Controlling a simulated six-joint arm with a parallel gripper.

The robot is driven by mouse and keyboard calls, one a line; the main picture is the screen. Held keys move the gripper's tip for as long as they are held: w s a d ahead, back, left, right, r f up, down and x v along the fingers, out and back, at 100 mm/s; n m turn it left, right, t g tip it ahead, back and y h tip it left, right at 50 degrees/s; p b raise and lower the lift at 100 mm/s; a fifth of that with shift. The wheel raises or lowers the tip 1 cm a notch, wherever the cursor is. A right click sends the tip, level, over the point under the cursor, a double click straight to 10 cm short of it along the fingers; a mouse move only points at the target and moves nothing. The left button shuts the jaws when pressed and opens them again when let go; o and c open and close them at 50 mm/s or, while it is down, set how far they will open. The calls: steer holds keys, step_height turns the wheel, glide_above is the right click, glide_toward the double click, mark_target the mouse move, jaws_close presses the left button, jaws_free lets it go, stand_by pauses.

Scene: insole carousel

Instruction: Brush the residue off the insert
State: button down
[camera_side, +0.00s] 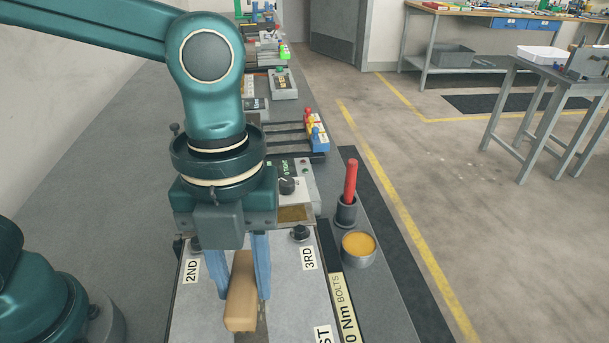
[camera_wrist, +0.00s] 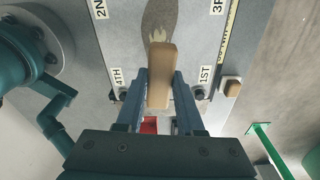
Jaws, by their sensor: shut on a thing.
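My gripper (camera_side: 242,290) points down, its blue fingers shut on a tan wooden block-shaped brush (camera_side: 241,305). In the wrist view the brush (camera_wrist: 160,78) sits between the fingers, over the near end of the insert (camera_wrist: 160,14). The insert is a dark, brownish sole shape on a light grey plate (camera_wrist: 115,45). A jagged cream patch shows beside the brush's far end; I cannot tell whether it is residue or bristles. The brush hides part of the insert, and contact between them cannot be judged. In the side view the brush and gripper mostly cover the insert.
Bolts with labels 2ND, 3RD, 4TH and 1ST surround the insert. Right of the plate stand a dark cup (camera_side: 347,213) with a red-handled tool (camera_side: 350,180) and a grey bowl (camera_side: 358,258) of yellow-orange material. A control box (camera_side: 300,182) stands behind.

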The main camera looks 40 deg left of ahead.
steer(key=shift+r, duration=1.8)
steer(key=n, duration=0.4)
steer(key=shift+w+a+f, duration=0.1)
steer(key=shift+a, duration=0.05)
steer(key=w+a+n, duration=0.1)
steer(key=n, duration=0.1)
steer(key=a+n, duration=0.1)
steer(key=n, duration=0.2)
steer(key=w+a+n+t, duration=0.1)
steer(key=n, duration=0.1)
steer(key=shift+w, duration=0.3)
steer(key=w+a+n, duration=0.2)
steer(key=a+n, duration=0.6)
steer(key=w+a+r+n+t, duration=0.1)
steer(key=w+a+n, duration=0.2)
steer(key=a+n, duration=0.5)
steer(key=shift+a+n+y, duration=0.2)
steer(key=shift+n+y, duration=0.2)
steer(key=shift+n, duration=0.3)
steer(key=shift+r, duration=0.1)
